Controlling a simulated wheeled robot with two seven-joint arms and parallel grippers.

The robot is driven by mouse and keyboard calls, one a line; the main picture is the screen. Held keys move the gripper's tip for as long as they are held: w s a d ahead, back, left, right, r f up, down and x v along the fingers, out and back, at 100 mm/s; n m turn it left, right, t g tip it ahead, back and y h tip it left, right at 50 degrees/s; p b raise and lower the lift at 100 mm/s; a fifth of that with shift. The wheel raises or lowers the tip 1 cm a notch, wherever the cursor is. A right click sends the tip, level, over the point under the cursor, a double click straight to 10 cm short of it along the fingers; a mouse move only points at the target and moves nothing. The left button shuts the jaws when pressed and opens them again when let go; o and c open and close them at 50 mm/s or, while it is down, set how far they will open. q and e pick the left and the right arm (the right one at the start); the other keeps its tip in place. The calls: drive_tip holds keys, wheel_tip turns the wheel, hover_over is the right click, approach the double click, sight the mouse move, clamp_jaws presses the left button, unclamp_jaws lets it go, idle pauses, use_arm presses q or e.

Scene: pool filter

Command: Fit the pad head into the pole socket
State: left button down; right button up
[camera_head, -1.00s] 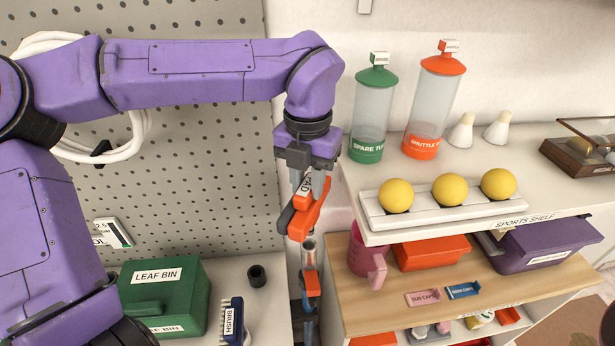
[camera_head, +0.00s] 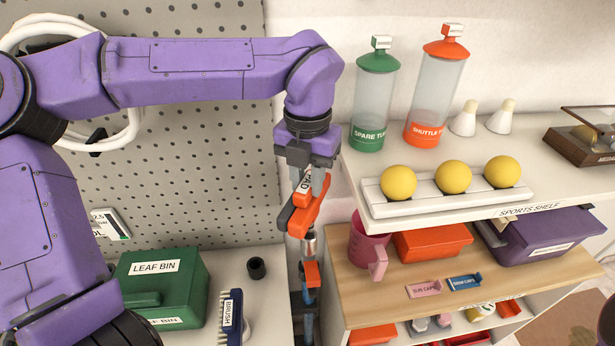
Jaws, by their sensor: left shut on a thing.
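My left gripper (camera_head: 306,182) comes down from the purple arm and is shut on the orange pad head (camera_head: 307,214), which has a white label and a dark pad along its left side. Below it stands the pole, with a metallic socket (camera_head: 308,242) at its top and an orange clip (camera_head: 312,273) lower down. The pad head's lower end is directly above the socket and looks to be touching it or very close; I cannot tell whether it is inside. My right gripper is not in view.
The sports shelf (camera_head: 440,206) with yellow balls and two tubes stands close on the right. A pink mug (camera_head: 365,246) sits on the wooden shelf below. A green leaf bin (camera_head: 165,285), a brush (camera_head: 231,317) and a small black cup (camera_head: 256,268) are on the left counter.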

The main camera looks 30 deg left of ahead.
use_arm(q)
drive_tip(key=shift+s, duration=0.1)
drive_tip(key=shift+f+b, duration=2)
drive_tip(key=shift+f, duration=0.65)
drive_tip(key=c, duration=0.8)
unclamp_jaws()
wheel_tip(320, 180, up, 5)
drive_tip(key=p, duration=0.4)
drive_tip(key=shift+r+p, duration=0.15)
drive_tip(key=shift+p, duration=0.25)
